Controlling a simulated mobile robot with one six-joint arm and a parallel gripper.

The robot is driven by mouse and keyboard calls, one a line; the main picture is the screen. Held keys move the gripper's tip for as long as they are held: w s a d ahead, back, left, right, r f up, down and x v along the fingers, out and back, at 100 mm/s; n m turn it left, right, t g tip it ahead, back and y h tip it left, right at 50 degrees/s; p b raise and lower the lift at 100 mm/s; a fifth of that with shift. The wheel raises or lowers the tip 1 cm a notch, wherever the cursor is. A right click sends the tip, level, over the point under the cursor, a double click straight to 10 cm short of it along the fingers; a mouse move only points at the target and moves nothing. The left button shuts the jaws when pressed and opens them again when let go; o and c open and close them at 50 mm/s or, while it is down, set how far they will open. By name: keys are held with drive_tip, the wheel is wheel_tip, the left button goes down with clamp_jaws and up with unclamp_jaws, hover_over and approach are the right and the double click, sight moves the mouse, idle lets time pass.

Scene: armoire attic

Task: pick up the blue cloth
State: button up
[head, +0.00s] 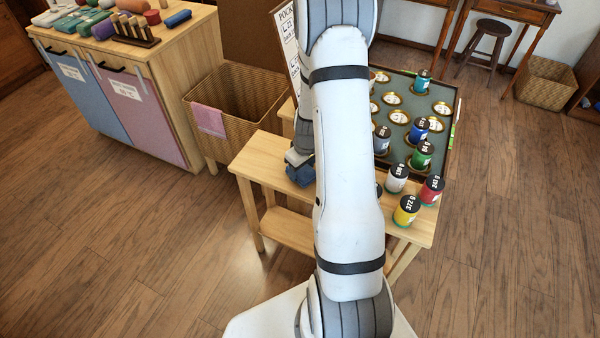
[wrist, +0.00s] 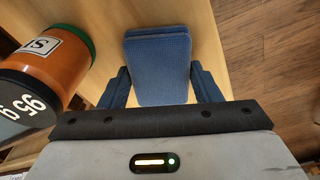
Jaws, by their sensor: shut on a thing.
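The blue cloth (wrist: 158,48) is a folded, textured pad in the middle of the wrist view. My gripper (wrist: 159,72) has one dark blue finger on each side of it and is shut on it. Wood shows below and around the cloth; I cannot tell whether it still touches the table. In the head view my gripper (head: 299,160) is at the left edge of the small wooden table (head: 262,150), partly hidden by my arm. A blue patch shows there, but cloth and fingers are hard to tell apart.
An orange canister (wrist: 62,58) stands close left of my gripper in the wrist view. Several labelled canisters, such as a yellow one (head: 406,211), stand on the table by a dark tray (head: 448,98). A wicker basket (head: 240,95) with a pink cloth (head: 208,120) stands behind.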

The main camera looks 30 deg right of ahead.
sight(302, 169)
wheel_tip(302, 169, up, 10)
drive_tip(key=w+a+f+m+p, duration=0.2)
drive_tip(key=a+m+p, duration=0.1)
drive_tip(key=a, duration=1.1)
drive_tip(key=shift+f+p, duration=0.25)
drive_tip(key=shift+p, duration=0.5)
drive_tip(key=shift+a, duration=0.1)
drive_tip(key=shift+w+a, duration=0.1)
drive_tip(key=shift+a, duration=0.25)
